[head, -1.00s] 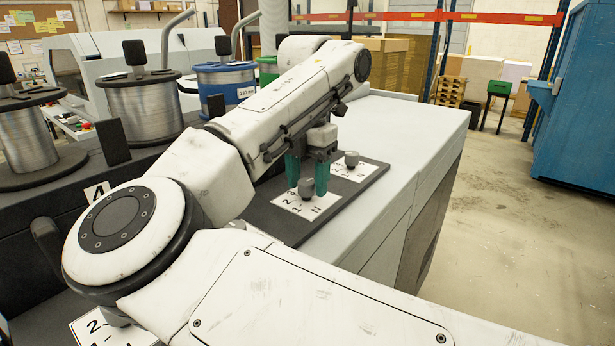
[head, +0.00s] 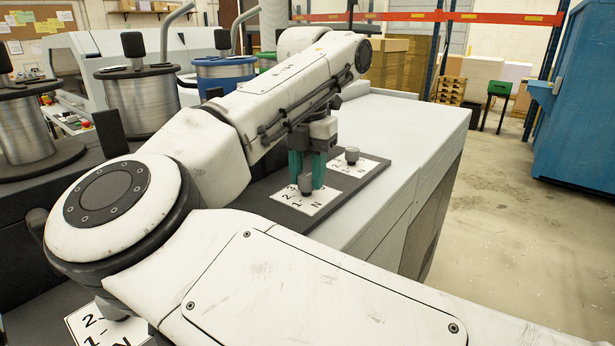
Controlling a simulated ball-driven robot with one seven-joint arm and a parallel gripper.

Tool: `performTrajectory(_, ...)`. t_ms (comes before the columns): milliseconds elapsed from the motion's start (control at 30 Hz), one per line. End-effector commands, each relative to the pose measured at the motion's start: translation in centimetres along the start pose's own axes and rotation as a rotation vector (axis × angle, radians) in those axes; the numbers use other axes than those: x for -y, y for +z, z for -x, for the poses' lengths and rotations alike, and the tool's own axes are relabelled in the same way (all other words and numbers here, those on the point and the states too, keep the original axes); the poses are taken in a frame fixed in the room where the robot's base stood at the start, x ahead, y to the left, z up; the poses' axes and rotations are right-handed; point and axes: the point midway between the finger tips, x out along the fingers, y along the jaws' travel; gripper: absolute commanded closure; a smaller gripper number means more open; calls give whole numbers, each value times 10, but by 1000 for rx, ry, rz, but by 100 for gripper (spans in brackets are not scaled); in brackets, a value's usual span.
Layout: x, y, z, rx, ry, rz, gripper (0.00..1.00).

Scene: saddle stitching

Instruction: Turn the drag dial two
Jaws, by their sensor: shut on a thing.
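My gripper (head: 306,176), with two teal fingers, points down over the panel. It is shut on a grey dial knob (head: 306,189), which sits on a white card marked with 1, 2 and N. The knob's pointer is too small to read. A second knob (head: 351,154) on a like card stands behind and to the right, apart from my gripper. Part of another dial card (head: 88,322) shows at the lower left, its knob largely hidden by my arm.
Wire spools, one silver (head: 140,103) and one blue-rimmed (head: 226,75), stand behind my arm at the left. The pale machine top (head: 410,125) right of the dark panel (head: 345,190) is clear. A blue cabinet (head: 588,110) stands at the far right.

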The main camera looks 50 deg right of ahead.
Motion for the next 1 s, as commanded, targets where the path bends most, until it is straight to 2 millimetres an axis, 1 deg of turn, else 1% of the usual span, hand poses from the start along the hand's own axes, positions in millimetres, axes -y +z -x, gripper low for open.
performTrajectory(67, -2, 0, -2, 0, 6, 60, 96)
performTrajectory(600, -3, 0, -1, 4, 5, 521, 96)
performTrajectory(800, -3, -1, 0, 4, 5, 638, 96)
performTrajectory(1000, -4, -1, 0, 4, 3, 707, 96)
